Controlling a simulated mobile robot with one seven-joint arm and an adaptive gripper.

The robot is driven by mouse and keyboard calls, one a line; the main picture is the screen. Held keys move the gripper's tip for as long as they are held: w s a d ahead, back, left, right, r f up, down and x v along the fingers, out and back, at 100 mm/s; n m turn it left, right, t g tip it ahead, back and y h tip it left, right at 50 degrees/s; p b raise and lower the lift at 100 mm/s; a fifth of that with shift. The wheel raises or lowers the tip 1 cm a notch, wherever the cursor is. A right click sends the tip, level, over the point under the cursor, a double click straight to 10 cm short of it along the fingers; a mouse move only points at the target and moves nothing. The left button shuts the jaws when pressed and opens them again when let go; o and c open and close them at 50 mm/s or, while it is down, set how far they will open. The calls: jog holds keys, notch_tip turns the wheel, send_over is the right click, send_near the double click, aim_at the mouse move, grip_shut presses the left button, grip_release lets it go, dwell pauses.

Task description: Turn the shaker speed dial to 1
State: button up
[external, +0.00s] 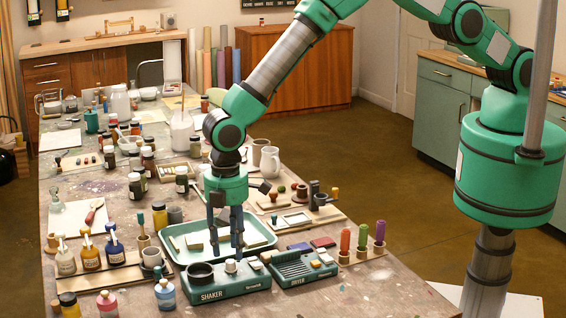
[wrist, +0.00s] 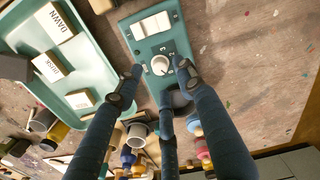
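The shaker (external: 214,290) is a teal box labelled SHAKER at the table's front; it also shows in the wrist view (wrist: 136,33). Its round white dial (wrist: 160,65) has a dark pointer mark; the dial (external: 231,266) stands between a dark round cup (external: 201,272) and a white switch (wrist: 151,26). My gripper (external: 226,250) points down above the shaker's back edge. In the wrist view my gripper (wrist: 158,73) has its fingers spread, with the dial seen between the tips. Contact with the dial cannot be told.
A pale teal tray (external: 262,229) with labelled blocks lies behind the shaker. The dryer (external: 303,268) stands close to its right. Bottles (external: 165,294) stand to its left. Pegs in red, green and purple (external: 362,236) stand further right. The table's front right is bare.

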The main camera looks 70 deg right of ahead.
aim_at(230, 261)
jog(key=shift+f, duration=1.85)
grip_shut()
